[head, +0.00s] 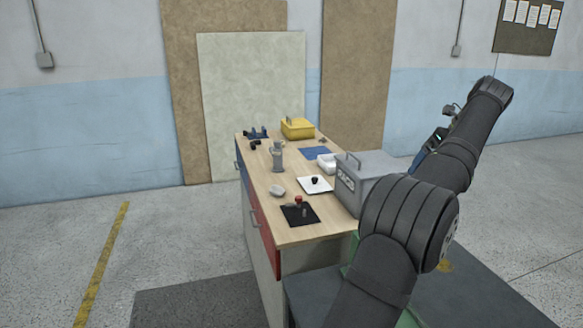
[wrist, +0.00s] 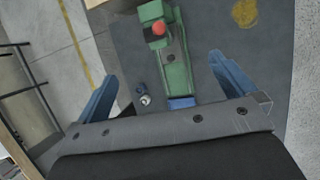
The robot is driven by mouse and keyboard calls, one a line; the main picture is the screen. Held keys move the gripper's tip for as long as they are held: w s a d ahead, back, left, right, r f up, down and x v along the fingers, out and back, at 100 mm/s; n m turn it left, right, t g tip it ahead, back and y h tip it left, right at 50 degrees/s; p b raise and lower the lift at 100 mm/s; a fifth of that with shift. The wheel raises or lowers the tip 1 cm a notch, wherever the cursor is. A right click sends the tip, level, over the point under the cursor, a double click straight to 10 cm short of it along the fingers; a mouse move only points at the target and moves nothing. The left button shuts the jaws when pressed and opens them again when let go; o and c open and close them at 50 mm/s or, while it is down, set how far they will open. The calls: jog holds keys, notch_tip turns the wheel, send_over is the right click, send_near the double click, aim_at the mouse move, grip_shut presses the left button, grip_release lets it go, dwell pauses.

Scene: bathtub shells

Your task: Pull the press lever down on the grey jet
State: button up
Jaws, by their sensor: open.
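A green press (wrist: 178,60) with a red ball knob (wrist: 159,28) on its lever shows in the wrist view, seen from above. A small dark grey piece (wrist: 170,58) lies on its green body; I cannot tell if it is the grey jet. A blue block sits at its near end. In the head view only bits of green (head: 350,269) show, the rest hidden behind my arm. My gripper (wrist: 163,68) is open and empty, its blue fingers either side of the press in the picture, apparently well above it. In the head view its blue part (head: 421,157) shows beyond my arm.
The wooden workbench (head: 258,180) carries a grey toolbox (head: 347,190), a yellow box (head: 297,128), a grey upright fitting (head: 277,157), a white plate (head: 314,189) and a black plate (head: 291,222) with a red-knobbed stick. Small blue and metal bits (wrist: 144,99) lie left of the press.

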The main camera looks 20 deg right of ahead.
jog(key=shift+c, duration=0.4)
jog(key=shift+d+f, duration=0.1)
jog(key=c, duration=1.4)
jog(key=shift+d+f+m+h, duration=0.3)
jog(key=shift+d+f+h, duration=0.2)
jog(key=shift+d+f, duration=0.4)
grip_shut()
jog(key=s+d+f+g+h, duration=0.1)
jog(key=s+d+f+h, duration=0.35)
jog(key=d+f, duration=0.2)
jog(key=s+d+f+h, duration=0.3)
jog(key=d+f+h, duration=0.3)
jog(key=d, duration=0.1)
jog(key=w+a+f+n+t, duration=0.1)
jog(key=a+f+n+t, duration=0.1)
jog(key=a+n+t, duration=0.3)
jog(key=w+a+f+n+t+y, duration=0.1)
jog(key=a+n+t, duration=0.4)
jog(key=a, duration=0.9)
notch_tip(320, 180, down, 2)
jog(key=shift+w+f+n+t, duration=0.1)
jog(key=shift+w+n+t, duration=0.3)
jog(key=shift+w+t, duration=0.1)
